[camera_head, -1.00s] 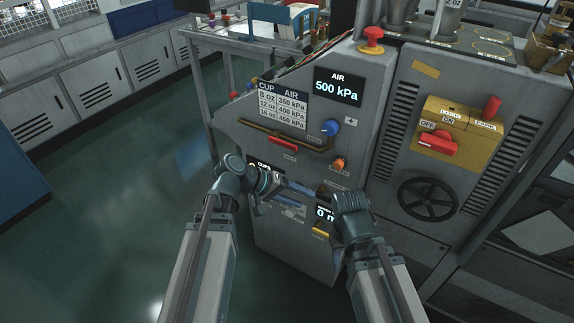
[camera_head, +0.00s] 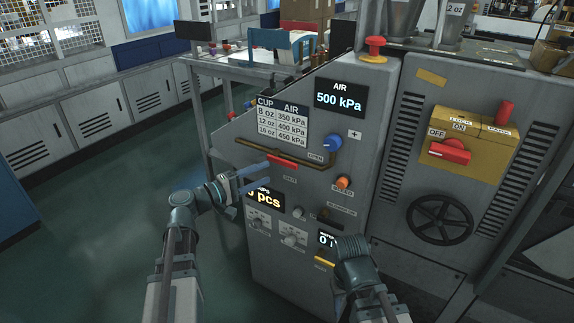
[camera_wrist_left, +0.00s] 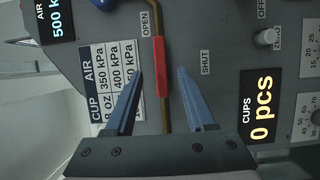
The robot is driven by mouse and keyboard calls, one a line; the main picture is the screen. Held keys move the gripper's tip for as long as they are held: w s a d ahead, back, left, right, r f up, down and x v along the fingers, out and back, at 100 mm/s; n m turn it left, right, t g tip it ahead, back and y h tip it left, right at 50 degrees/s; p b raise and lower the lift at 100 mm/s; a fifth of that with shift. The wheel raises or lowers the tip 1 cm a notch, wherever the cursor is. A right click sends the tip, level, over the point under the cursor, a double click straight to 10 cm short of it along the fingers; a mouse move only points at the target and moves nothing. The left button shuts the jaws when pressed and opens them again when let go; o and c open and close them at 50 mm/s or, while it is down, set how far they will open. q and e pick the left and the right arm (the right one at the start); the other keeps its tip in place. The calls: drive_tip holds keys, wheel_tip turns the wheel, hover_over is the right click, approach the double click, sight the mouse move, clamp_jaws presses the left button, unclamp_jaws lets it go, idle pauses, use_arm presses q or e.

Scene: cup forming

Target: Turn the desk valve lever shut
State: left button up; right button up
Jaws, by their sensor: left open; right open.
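The desk valve lever (camera_head: 283,161) is a red handle lying along a brass pipe (camera_head: 250,149) on the sloped grey panel. In the left wrist view the red lever (camera_wrist_left: 162,68) stands along the pipe, with an OPEN label (camera_wrist_left: 145,22) at upper left and a SHUT label (camera_wrist_left: 205,63) to its right. My left gripper (camera_head: 266,174) is open at the lever's left end. In the wrist view its two blue fingers (camera_wrist_left: 160,76) are on either side of the red handle, with gaps visible.
A blue knob (camera_head: 333,143) and an orange knob (camera_head: 343,183) stick out right of the lever. A red mushroom button (camera_head: 375,48) tops the panel. A black handwheel (camera_head: 440,222) is on the cabinet to the right. Open floor (camera_head: 90,240) is at left.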

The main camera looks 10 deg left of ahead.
sight(285, 164)
use_arm(q)
drive_tip(key=x, duration=0.9)
drive_tip(key=shift+w+d, duration=0.1)
drive_tip(key=shift+d, duration=0.05)
clamp_jaws()
idle(1.1)
